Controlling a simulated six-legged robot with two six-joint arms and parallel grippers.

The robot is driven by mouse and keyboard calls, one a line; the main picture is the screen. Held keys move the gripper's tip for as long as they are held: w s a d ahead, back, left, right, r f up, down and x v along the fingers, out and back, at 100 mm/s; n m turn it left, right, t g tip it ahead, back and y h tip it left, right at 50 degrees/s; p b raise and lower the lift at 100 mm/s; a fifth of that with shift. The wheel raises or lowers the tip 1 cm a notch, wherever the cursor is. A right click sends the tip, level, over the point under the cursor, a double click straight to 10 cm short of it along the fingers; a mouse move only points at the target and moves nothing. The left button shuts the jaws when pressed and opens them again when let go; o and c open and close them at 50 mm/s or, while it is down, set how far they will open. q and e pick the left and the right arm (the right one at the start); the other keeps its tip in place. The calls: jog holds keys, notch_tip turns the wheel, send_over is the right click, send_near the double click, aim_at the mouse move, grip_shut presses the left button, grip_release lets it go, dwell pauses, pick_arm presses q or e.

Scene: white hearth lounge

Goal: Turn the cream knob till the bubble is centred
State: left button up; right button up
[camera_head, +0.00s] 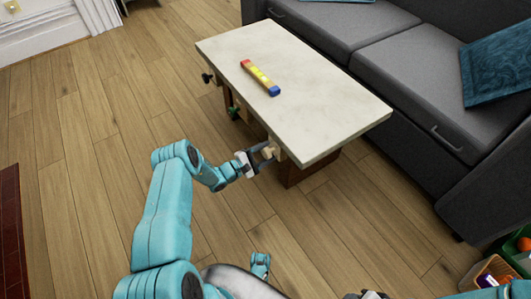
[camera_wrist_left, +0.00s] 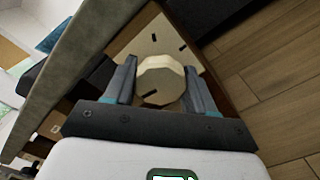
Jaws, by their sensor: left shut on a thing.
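The cream knob (camera_wrist_left: 161,84) is a faceted round knob on a pale plate under the table edge. In the left wrist view it sits between the two fingers of my left gripper (camera_wrist_left: 160,68), which is shut on it. In the head view my left gripper (camera_head: 259,158) is at the table's near side, on the knob. The level (camera_head: 260,77), a bar with a red end, yellow middle and blue end, lies on the pale tabletop (camera_head: 320,110). Its bubble is too small to make out. A dark part of my right gripper (camera_head: 368,295) shows at the bottom edge.
A black knob (camera_head: 207,78) and a green knob (camera_head: 233,112) stick out from the same table side. A grey sofa (camera_head: 400,75) stands close behind the table. A green crate (camera_head: 496,270) with items is at lower right. The wooden floor at left is clear.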

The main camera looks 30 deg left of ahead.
pick_arm(q)
jog(key=shift+d+r+m, duration=0.1)
jog(key=shift+m, duration=0.8)
jog(key=o, duration=1)
jog(key=shift+r, duration=0.1)
jog(key=p+v, duration=0.4)
jog(key=v, duration=1.2)
jog(key=shift+s, duration=0.15)
